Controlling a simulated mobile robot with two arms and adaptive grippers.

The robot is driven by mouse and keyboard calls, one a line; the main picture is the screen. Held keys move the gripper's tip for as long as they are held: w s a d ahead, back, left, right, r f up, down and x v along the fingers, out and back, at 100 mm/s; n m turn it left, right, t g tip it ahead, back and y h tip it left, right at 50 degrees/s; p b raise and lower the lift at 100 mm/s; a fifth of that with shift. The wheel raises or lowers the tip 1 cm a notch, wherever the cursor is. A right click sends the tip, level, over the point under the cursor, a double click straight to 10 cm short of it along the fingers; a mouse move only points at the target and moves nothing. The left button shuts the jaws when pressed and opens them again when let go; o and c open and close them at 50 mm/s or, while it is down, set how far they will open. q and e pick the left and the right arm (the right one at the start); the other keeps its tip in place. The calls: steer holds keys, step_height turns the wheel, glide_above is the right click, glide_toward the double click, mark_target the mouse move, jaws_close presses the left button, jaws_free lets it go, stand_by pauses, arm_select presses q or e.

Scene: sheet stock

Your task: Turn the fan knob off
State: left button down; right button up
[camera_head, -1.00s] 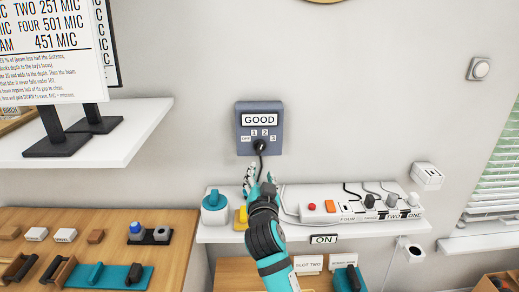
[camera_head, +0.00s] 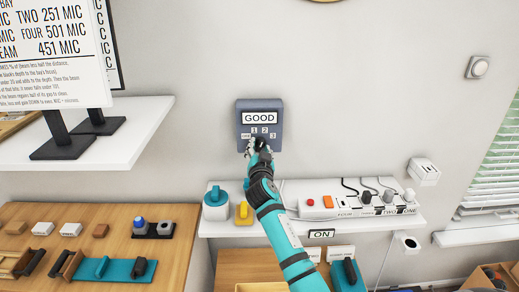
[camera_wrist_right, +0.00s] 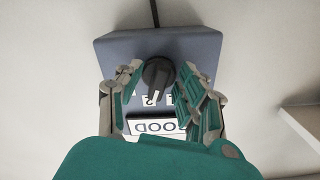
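The grey-blue fan control box (camera_head: 276,107) is on the wall, with a "GOOD" plate and number labels; it also fills the top of the right wrist view (camera_wrist_right: 205,45). My right gripper (camera_head: 258,147) is at the lower part of the box and hides most of the knob in the head view. In the right wrist view, my right gripper (camera_wrist_right: 157,80) is open, with its fingers on either side of the knob; I cannot tell if they touch it. My left gripper is out of view.
Below the box, a white shelf (camera_head: 300,228) holds a teal-topped container (camera_head: 216,204), a yellow block (camera_head: 244,214) and a power strip (camera_head: 350,204). A white shelf with sign stands (camera_head: 145,130) juts out at left.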

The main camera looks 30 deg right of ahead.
jaws_close()
stand_by(0.4)
steer(key=shift+n+b, duration=0.35)
steer(key=shift+n, duration=0.75)
steer(key=n, duration=0.2)
steer(key=shift+s+d+n, duration=0.1)
steer(key=shift+n, duration=0.3)
steer(key=n, duration=0.5)
steer(key=shift+d+r, duration=0.1)
steer(key=shift+r, duration=0.05)
steer(key=n+p, duration=0.1)
steer(key=n, duration=0.4)
steer(key=shift+s+n, duration=0.1)
steer(key=shift+n, duration=0.3)
